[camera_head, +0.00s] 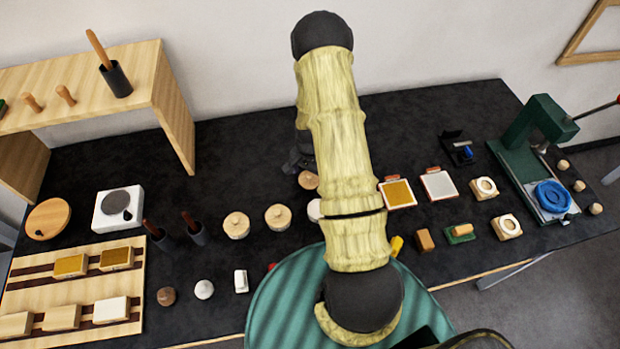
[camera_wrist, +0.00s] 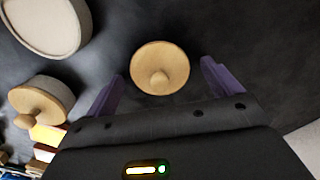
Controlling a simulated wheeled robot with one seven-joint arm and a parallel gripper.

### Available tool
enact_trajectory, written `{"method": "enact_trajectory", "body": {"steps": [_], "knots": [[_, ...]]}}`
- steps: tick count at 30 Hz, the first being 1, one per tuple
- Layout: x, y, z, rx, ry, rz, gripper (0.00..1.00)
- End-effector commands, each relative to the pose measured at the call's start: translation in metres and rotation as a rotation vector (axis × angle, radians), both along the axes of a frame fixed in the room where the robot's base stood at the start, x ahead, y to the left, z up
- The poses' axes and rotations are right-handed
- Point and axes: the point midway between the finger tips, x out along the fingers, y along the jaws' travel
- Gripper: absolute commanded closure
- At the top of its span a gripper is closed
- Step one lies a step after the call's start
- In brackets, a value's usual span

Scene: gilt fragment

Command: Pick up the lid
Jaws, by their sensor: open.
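A round, pale wooden lid (camera_wrist: 172,57) with a knob on top lies on the dark table in the wrist view. It shows between the two purple fingers of my gripper (camera_wrist: 165,82), which is open with nothing held. The fingertips appear on either side of the lid and apart from it; their height above it is hard to judge. In the head view the lid (camera_head: 308,180) is partly hidden by my arm. Dark parts of my gripper (camera_head: 297,160) show just behind the arm there.
An open pale pot (camera_wrist: 42,25) and a lidded pot (camera_wrist: 55,91) stand left of the lid in the wrist view. The head view shows lidded pots (camera_head: 277,217) (camera_head: 236,225) to the left and a framed tan pad (camera_head: 398,193) to the right. Bare table lies behind the lid.

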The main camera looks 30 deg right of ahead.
Motion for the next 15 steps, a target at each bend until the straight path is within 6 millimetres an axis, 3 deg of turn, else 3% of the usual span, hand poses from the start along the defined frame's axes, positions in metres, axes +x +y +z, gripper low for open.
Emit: {"method": "enact_trajectory", "body": {"steps": [6,13,15], "knots": [[-0.0001,0.0,0.0002,0.0,0.0,0.0,0.1],[-0.0001,0.0,0.0003,0.0,0.0,0.0,0.53],[0.0,0.0,0.0003,0.0,0.0,0.0,0.58]]}}
